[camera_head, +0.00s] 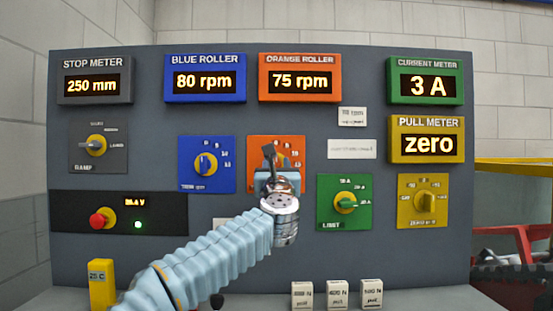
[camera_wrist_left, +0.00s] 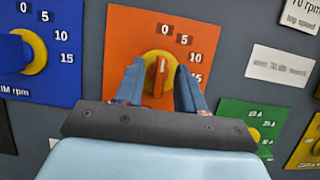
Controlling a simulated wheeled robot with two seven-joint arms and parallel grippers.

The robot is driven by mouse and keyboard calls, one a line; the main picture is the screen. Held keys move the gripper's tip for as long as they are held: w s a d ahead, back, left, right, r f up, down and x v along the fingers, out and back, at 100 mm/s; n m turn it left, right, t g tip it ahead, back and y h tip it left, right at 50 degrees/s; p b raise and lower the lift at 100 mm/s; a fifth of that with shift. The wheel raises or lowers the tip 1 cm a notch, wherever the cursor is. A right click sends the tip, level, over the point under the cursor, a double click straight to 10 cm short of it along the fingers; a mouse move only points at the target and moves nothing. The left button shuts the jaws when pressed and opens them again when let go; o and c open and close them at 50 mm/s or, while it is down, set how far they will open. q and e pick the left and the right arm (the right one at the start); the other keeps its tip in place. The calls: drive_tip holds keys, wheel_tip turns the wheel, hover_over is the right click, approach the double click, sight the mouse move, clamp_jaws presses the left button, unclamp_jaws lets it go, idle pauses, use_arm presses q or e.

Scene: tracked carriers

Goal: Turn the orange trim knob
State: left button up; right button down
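The orange trim knob (camera_wrist_left: 157,68) is an orange grip on a yellow disc, on an orange plate (camera_wrist_left: 122,45) marked 0, 5, 10, 15. Its white mark points roughly up, near the 0. My left gripper (camera_head: 276,166) is in front of this plate in the head view and hides most of the knob there. In the left wrist view its two blue-grey fingers (camera_wrist_left: 160,84) stand apart, one on each side of the knob; I cannot see them touching it. The orange roller display (camera_head: 300,83) above reads 75 rpm. My right gripper is not in view.
The blue knob (camera_head: 205,163) is on the plate to the left, under the blue roller display (camera_head: 205,81) reading 80 rpm. A green limit knob (camera_head: 345,201) and a yellow knob (camera_head: 424,201) are to the right. A red button (camera_head: 102,219) is at lower left. Small white blocks (camera_head: 336,294) stand below.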

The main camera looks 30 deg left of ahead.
use_arm(q)
drive_tip(key=shift+w+a, duration=0.1)
drive_tip(key=shift+c, duration=0.4)
clamp_jaws()
drive_tip(key=shift+m, duration=0.3)
drive_tip(key=shift+m+t+h, duration=0.3)
drive_tip(key=shift+m+h, duration=0.4)
drive_tip(key=shift+m, duration=0.5)
drive_tip(key=shift+m+t+h, duration=0.3)
drive_tip(key=shift+m+h, duration=1)
drive_tip(key=shift+m, duration=1.3)
